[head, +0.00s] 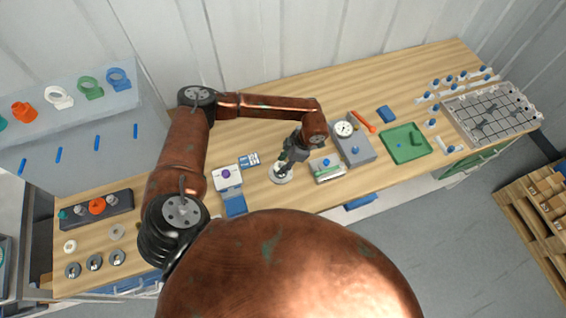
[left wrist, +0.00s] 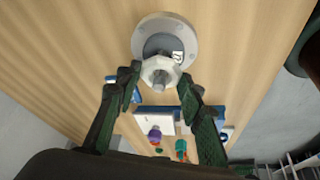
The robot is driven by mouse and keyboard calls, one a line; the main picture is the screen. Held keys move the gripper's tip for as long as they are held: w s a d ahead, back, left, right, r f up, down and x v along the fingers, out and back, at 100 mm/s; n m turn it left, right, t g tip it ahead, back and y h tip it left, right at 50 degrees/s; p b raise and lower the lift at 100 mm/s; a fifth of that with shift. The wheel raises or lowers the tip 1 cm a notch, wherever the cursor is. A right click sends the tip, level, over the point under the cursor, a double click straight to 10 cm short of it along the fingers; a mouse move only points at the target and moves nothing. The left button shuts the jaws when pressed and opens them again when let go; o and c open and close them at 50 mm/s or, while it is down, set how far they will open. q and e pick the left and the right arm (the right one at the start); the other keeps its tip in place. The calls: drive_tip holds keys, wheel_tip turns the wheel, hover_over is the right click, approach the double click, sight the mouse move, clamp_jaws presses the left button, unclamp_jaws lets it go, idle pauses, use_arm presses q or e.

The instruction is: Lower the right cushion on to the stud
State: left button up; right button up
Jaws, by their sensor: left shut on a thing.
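My left gripper (head: 287,161) is over a round grey flanged base (head: 281,175) near the front of the bench. In the left wrist view, the two dark fingers of the left gripper (left wrist: 158,82) close from both sides on a white many-sided piece (left wrist: 152,67) with a grey stub at its middle. This piece overlaps the near edge of the grey flanged base (left wrist: 190,30). I cannot tell whether it touches the base or is held above it. No separate stud can be made out, and I cannot tell which piece is the right cushion. My right gripper is not in view.
Right of the base stand a small tray (head: 319,177) and a grey block (head: 360,157) with a dial gauge (head: 344,129). Left are a white box (head: 219,184) and a blue plate (head: 236,206). A green tray (head: 422,147) lies further right. Bare wood lies behind the base.

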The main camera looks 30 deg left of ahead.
use_arm(q)
drive_tip(key=o, duration=0.9)
drive_tip(key=v, duration=1.2)
drive_tip(key=shift+w, duration=0.1)
